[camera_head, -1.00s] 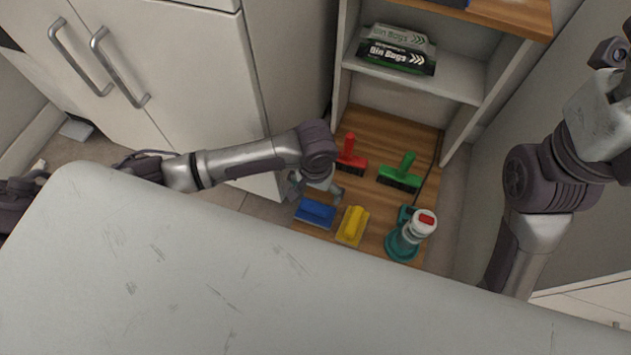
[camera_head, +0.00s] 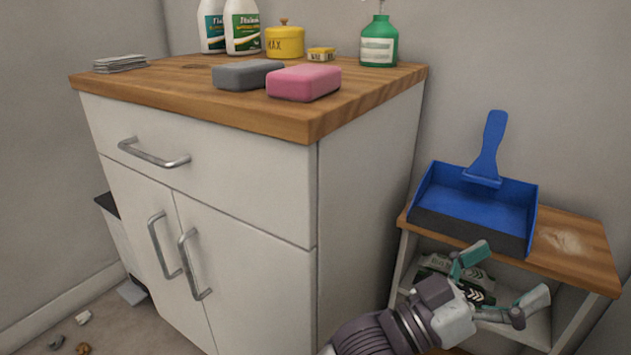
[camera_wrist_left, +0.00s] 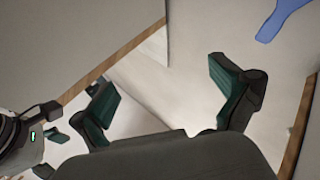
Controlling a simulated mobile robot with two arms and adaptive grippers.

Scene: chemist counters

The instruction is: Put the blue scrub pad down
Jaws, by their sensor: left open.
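The blue scrub pad is in neither view now. My left gripper (camera_head: 506,277) reaches up from the bottom of the head view, in front of the small shelf unit and below the blue dustpan. Its green-padded fingers are spread apart with nothing between them. The left wrist view also shows this left gripper (camera_wrist_left: 168,95) open and empty, with a pale surface behind it.
A white cabinet (camera_head: 240,200) with a wooden top stands left of my gripper. A grey sponge (camera_head: 247,75) and a pink sponge (camera_head: 304,82) lie on it. The blue dustpan (camera_head: 475,205) rests on the shelf unit's top (camera_head: 575,248), above bin bags (camera_head: 440,269).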

